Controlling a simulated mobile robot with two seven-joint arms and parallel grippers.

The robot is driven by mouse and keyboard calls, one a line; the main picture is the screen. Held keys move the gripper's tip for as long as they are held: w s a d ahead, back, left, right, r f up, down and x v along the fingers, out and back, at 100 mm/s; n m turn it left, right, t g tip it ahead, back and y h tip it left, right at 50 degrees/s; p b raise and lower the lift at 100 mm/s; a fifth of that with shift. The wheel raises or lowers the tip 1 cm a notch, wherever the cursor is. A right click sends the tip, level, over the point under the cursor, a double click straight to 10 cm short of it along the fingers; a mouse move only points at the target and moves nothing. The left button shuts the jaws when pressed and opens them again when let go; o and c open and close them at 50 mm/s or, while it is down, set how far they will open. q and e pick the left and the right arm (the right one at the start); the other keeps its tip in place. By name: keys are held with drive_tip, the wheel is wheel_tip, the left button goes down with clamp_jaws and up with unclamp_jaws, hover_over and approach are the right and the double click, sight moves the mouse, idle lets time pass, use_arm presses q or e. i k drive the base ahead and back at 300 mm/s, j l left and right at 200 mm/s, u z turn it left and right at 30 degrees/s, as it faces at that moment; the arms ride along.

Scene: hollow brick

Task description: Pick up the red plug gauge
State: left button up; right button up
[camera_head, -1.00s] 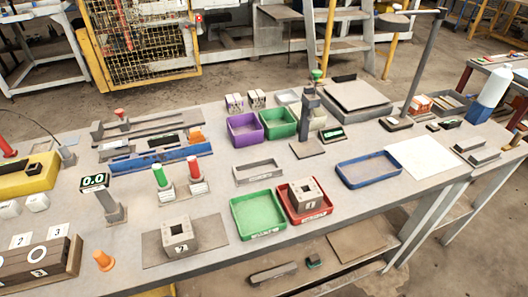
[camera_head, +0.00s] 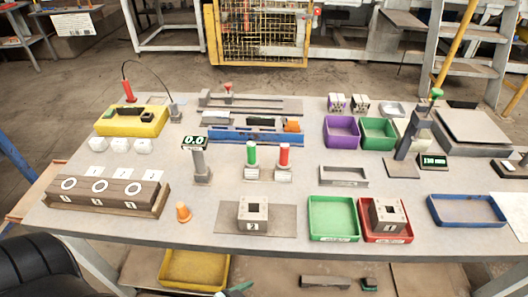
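The red plug gauge (camera_head: 284,154) stands upright in a small light block (camera_head: 283,175) near the middle of the table. A similar green plug gauge (camera_head: 251,153) stands upright just left of it in its own light block (camera_head: 253,174). The two are apart, with a narrow gap between them. No gripper of mine shows clearly, so no contact with the gauge is seen.
In front, a hollow brick (camera_head: 253,214) sits on a grey plate (camera_head: 285,222). A grey open tray (camera_head: 343,175) lies to the right.

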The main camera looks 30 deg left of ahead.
sight(283, 163)
drive_tip(key=k+j+u, duration=0.1)
drive_tip(key=u, duration=0.75)
